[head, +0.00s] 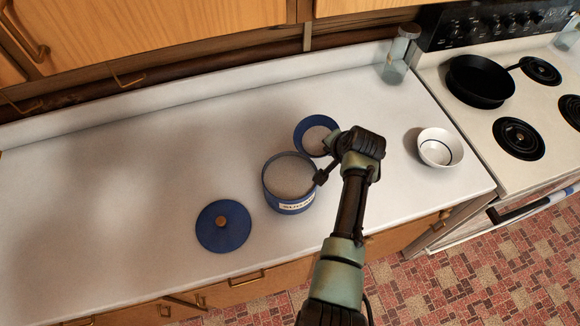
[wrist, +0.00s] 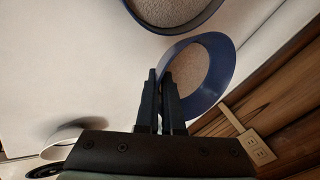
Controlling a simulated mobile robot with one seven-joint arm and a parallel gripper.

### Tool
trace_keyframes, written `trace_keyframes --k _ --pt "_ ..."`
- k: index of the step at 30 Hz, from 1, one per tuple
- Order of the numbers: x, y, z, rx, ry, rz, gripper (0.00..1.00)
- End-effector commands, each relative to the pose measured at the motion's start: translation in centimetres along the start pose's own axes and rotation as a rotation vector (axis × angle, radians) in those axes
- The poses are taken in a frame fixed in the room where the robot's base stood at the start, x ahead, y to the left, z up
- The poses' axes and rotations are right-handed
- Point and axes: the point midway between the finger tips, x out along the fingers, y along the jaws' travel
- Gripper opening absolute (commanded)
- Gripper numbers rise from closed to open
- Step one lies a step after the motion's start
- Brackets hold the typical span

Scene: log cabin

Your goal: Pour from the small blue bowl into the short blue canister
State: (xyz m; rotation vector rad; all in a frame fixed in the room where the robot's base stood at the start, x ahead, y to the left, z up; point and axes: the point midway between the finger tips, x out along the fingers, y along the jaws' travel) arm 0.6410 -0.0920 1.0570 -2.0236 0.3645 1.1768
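The short blue canister (head: 273,190) stands open on the counter with a pale label. It holds a pale, grainy fill, and part of its rim shows at the top of the wrist view (wrist: 207,22). The small blue bowl (head: 302,128) is just behind and right of the canister, near its rim, with pale material inside. In the wrist view the bowl (wrist: 219,80) looks tilted. My gripper (wrist: 160,85) has its fingers close together on the bowl's rim. The exact grip and any gap between bowl and canister are unclear.
A blue lid (head: 223,230) with a brown knob lies left of the canister. A white bowl (head: 439,149) stands to the right. A glass jar (head: 396,62) is by the wall. A black pan (head: 480,84) sits on the stove. The left counter is clear.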

Motion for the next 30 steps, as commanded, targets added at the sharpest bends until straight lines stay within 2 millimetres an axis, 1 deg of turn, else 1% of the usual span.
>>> trace_keyframes --k 1,6,8,12,18,21,30 --pt "-0.8 -0.4 0.1 -0.01 0.019 -0.004 0.0" --pt "-1.9 -0.9 0.5 -0.046 0.089 -0.015 0.0" --pt "-1.5 -0.5 1.4 -0.066 0.126 -0.018 0.0" --pt "-1.4 -0.3 2.8 -0.121 0.233 -0.036 0.0" --pt "-2.7 -0.8 4.2 -0.205 0.399 -0.063 0.0" --pt "-2.2 -0.5 4.2 -0.224 0.446 -0.069 0.0" --pt "-1.9 -0.4 4.7 -0.283 0.56 -0.087 0.0"
